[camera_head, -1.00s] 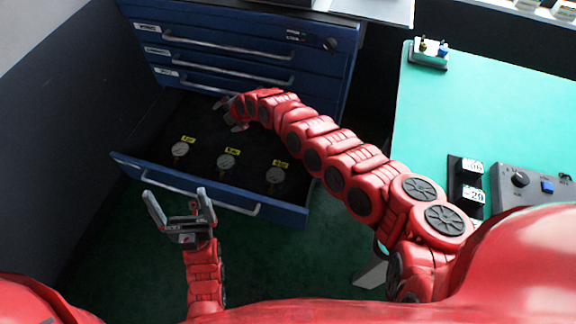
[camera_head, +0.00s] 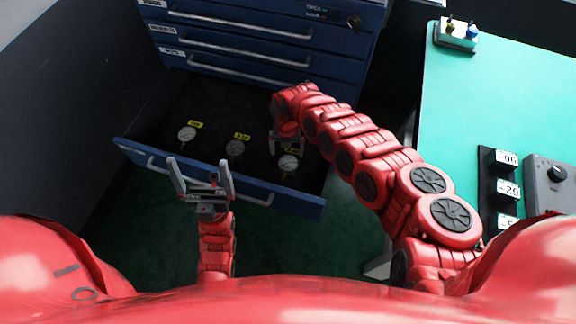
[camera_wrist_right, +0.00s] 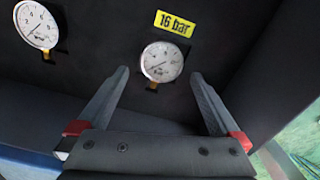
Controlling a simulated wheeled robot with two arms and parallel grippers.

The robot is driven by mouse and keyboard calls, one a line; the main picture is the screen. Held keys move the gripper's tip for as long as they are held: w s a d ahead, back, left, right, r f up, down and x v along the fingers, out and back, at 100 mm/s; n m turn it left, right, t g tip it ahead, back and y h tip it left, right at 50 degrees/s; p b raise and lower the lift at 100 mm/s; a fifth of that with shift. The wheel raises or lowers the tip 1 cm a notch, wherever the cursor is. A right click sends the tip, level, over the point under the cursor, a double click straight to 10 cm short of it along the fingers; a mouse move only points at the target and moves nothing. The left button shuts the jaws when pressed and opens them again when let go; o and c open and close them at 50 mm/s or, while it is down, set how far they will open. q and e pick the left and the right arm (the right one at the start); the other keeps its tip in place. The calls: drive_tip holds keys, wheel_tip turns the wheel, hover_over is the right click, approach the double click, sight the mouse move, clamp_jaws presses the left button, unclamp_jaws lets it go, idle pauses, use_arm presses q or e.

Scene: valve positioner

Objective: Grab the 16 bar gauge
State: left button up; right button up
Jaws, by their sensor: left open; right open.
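The 16 bar gauge (camera_wrist_right: 162,62) has a round white dial and lies in the open drawer below a yellow "16 bar" label (camera_wrist_right: 175,23). In the head view it is the rightmost gauge (camera_head: 289,163). My right gripper (camera_head: 286,147) is open over the drawer, close to this gauge. In the right wrist view the dial shows between and slightly beyond its two open fingertips (camera_wrist_right: 160,74), with no visible contact. My left gripper (camera_head: 198,168) is open and empty, in front of the drawer's front panel.
The middle gauge (camera_head: 235,148) and left gauge (camera_head: 187,134) lie in the same drawer. The blue drawer front (camera_head: 300,205) and closed drawers (camera_head: 245,45) bound it. A green-topped table (camera_head: 500,95) stands at the right.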

sight(288, 162)
wheel_tip(288, 162, down, 6)
drive_tip(key=shift+s+d+f+b, duration=0.1)
drive_tip(key=shift+s+d+b, duration=0.05)
drive_tip(key=shift+b, duration=1.1)
drive_tip(key=shift+c, duration=0.2)
drive_tip(key=c, duration=1.3)
